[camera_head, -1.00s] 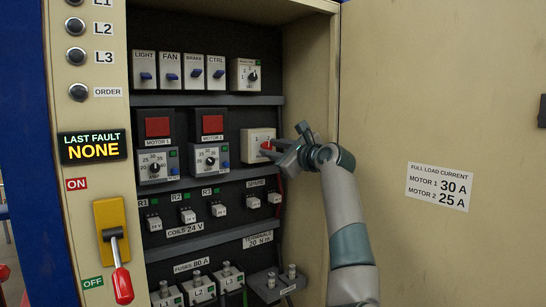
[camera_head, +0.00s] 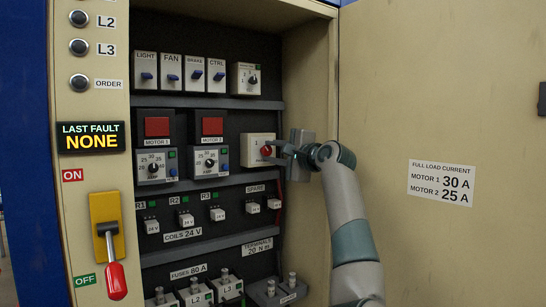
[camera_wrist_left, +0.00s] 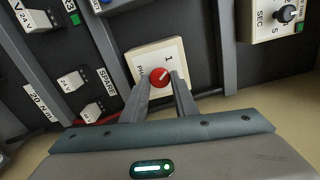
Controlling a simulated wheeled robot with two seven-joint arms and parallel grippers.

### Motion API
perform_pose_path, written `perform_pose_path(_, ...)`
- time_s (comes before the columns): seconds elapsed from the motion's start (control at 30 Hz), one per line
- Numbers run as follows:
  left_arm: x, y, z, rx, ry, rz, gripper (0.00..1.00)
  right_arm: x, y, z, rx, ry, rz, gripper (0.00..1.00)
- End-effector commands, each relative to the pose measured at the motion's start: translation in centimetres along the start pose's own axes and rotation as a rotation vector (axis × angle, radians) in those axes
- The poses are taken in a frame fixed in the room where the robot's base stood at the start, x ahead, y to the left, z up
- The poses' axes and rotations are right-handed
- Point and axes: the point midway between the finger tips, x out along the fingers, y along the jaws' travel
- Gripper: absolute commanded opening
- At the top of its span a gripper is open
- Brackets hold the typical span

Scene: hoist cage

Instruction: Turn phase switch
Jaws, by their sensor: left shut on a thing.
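The phase switch is a cream box (camera_head: 250,141) with a red round knob (camera_head: 266,150), at the right end of the motor row in the head view. The left wrist view shows the switch's cream face (camera_wrist_left: 147,58) and the red knob (camera_wrist_left: 160,77), with a pale mark on it. A "1" is legible on the face; the other lettering is partly hidden. My left gripper (camera_head: 273,151) reaches in from the right and is shut on the knob. Its two fingers (camera_wrist_left: 163,84) stand on either side of the knob in the wrist view. My right gripper is not in view.
The cabinet's inner side wall (camera_head: 305,90) is close behind my left gripper. The open door (camera_head: 440,110) fills the right. A relay row (camera_head: 215,214) lies below, a timer box (camera_head: 246,79) above. A red-handled lever (camera_head: 116,280) is at the lower left.

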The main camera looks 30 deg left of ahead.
Motion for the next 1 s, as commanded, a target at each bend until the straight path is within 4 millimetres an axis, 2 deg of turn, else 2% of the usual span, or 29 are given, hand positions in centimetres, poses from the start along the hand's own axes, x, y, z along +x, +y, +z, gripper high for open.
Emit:
perform_pose_path(0.3, 0.03, 0.08, -0.01, -0.130, 0.000, 0.001, 0.04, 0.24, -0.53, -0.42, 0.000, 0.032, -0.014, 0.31)
perform_pose_path(0.77, 0.03, 0.08, 0.00, -0.150, 0.000, 0.002, 0.04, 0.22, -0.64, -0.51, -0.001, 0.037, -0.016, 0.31)
perform_pose_path(0.8, 0.03, 0.08, 0.00, -0.150, 0.000, 0.002, 0.31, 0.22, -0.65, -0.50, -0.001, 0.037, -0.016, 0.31)
perform_pose_path(0.87, 0.03, 0.07, 0.00, -0.149, 0.000, 0.002, 0.44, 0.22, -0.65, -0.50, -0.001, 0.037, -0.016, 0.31)
perform_pose_path(1.0, 0.02, 0.05, 0.00, -0.149, 0.000, 0.002, 0.44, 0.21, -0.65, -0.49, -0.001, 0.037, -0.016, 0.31)
